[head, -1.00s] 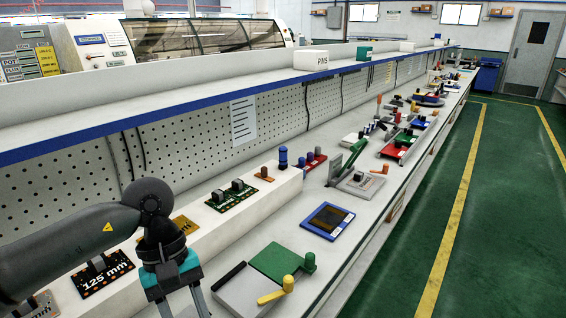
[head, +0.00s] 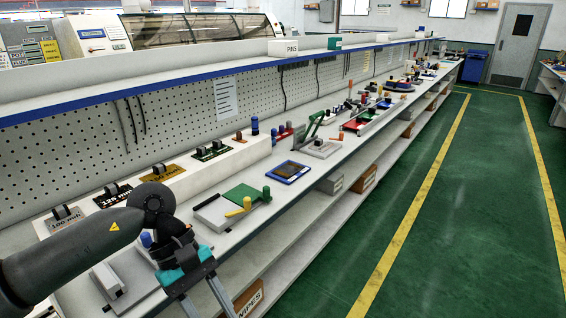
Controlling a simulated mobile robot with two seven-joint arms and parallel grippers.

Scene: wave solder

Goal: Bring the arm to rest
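My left arm comes in from the lower left. Its gripper (head: 207,300) has a teal body and two grey fingers. The fingers stand apart with nothing visible between them, and the tips run off the bottom of the head view. The gripper hangs in front of the bench's near edge, over the lower shelf area. My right gripper is not in view.
The long bench (head: 262,215) runs away to the upper right. It holds a green and grey fixture with a yellow handle (head: 238,207), a blue-framed panel (head: 287,171) and a raised white block (head: 225,164). A box (head: 243,300) sits on the lower shelf. The green floor (head: 420,215) at right is clear.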

